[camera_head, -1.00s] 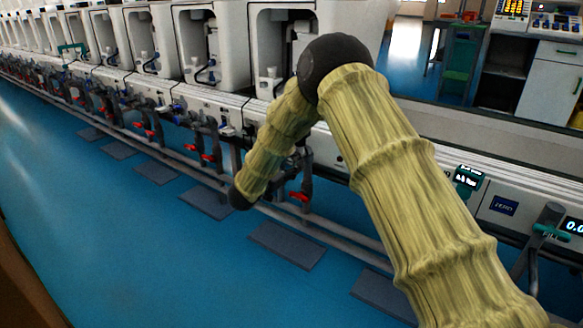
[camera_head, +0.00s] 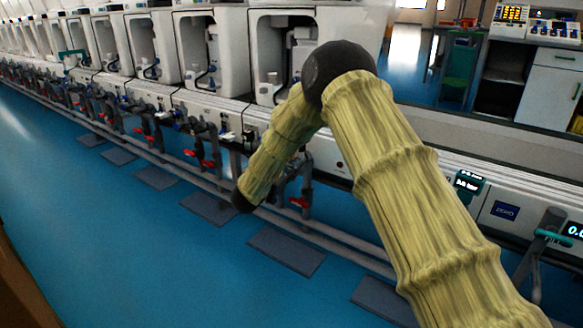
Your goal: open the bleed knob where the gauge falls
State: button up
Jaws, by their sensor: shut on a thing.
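My arm, in a yellow sleeve, reaches from the lower right up to a dark joint, then bends down and left to a dark end in front of the bench. My gripper cannot be made out; the arm hides part of the bench front. A small dark display (camera_head: 467,186) with two lines of unreadable small text is on the bench front right of the arm. Another display (camera_head: 573,230) at the right edge reads about "0.0". Red handles (camera_head: 298,202) sit on grey pipework below the bench. I cannot tell which fitting is the bleed knob.
A row of white test stations (camera_head: 222,50) runs along the bench to the far left. A grey post with a teal lever (camera_head: 552,236) stands at right. Dark mats (camera_head: 287,250) lie on the open blue floor (camera_head: 130,250). A white cabinet (camera_head: 550,85) stands behind.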

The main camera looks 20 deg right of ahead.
jog(key=shift+r+n+p, duration=0.2)
jog(key=shift+n+p, duration=0.3)
jog(key=shift+p, duration=1)
jog(key=shift+r+p, duration=0.1)
jog(key=shift+p, duration=0.45)
jog(key=n+p, duration=0.2)
jog(key=p, duration=0.2)
jog(key=shift+n+p, duration=0.3)
jog(key=shift+p, duration=0.05)
jog(key=n+p, duration=0.3)
jog(key=p, duration=0.3)
jog(key=shift+s+n, duration=0.1)
jog(key=shift+n, duration=0.2)
jog(key=n+p, duration=0.3)
jog(key=p, duration=0.1)
jog(key=n+p, duration=0.2)
jog(key=n, duration=0.1)
jog(key=shift+n+p, duration=0.4)
jog(key=shift+d+f+n+p, duration=0.15)
jog(key=shift+n+p, duration=0.7)
jog(key=shift+n, duration=1.05)
